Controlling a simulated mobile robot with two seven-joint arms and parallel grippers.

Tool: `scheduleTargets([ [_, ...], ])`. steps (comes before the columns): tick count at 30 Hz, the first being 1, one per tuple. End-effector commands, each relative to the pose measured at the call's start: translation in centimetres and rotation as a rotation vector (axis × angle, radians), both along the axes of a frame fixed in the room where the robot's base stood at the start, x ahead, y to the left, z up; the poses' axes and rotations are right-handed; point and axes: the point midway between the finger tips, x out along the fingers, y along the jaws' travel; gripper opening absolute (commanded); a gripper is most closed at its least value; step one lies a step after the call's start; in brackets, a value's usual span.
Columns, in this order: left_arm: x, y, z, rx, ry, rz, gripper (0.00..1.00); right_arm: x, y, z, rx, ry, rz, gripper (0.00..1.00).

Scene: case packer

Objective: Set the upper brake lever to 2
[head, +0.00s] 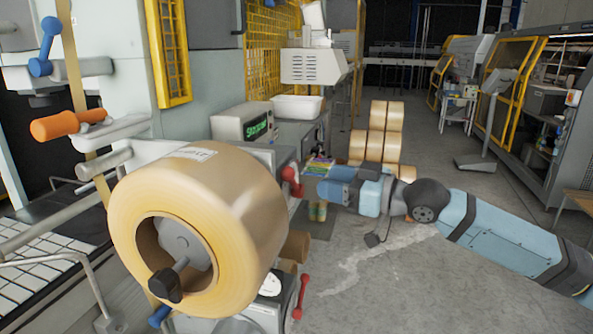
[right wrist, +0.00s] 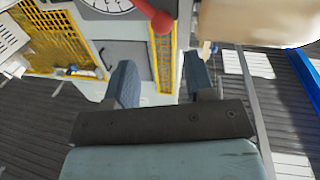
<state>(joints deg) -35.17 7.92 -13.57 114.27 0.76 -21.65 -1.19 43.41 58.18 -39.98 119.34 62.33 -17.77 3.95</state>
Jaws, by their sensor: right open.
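The upper brake lever (head: 290,178) is red and sits on the machine's side, just right of the large tape roll (head: 235,205) in the head view. A second, lower red lever (head: 300,297) stands near a white dial (head: 269,284). My right gripper (head: 323,188) is a little right of the upper lever, apart from it. In the right wrist view my right gripper (right wrist: 161,82) is open and empty. A red lever knob (right wrist: 160,22) shows beyond its fingers, by part of a dial (right wrist: 108,5); which lever it is, I cannot tell. My left gripper is out of view.
A stack of tape rolls (head: 378,138) stands on the floor behind my right arm. A green-screen display box (head: 243,123) and a white bin (head: 298,107) are behind the large roll. An orange handle (head: 65,125) is at left.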

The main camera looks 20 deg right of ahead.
Motion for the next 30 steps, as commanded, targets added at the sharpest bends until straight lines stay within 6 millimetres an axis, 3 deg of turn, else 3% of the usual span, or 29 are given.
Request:
scheduleTargets([
  [12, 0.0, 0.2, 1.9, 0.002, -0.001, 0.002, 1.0, 5.1, 5.0, 0.1, 0.001, 0.001, 0.0, 0.49],
  [25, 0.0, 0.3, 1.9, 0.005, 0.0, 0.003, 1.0, 5.8, 5.7, -0.1, -0.001, 0.0, 0.0, 0.49],
  [30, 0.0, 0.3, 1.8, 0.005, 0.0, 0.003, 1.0, 5.8, 5.7, -0.1, -0.001, 0.001, 0.0, 0.13],
])
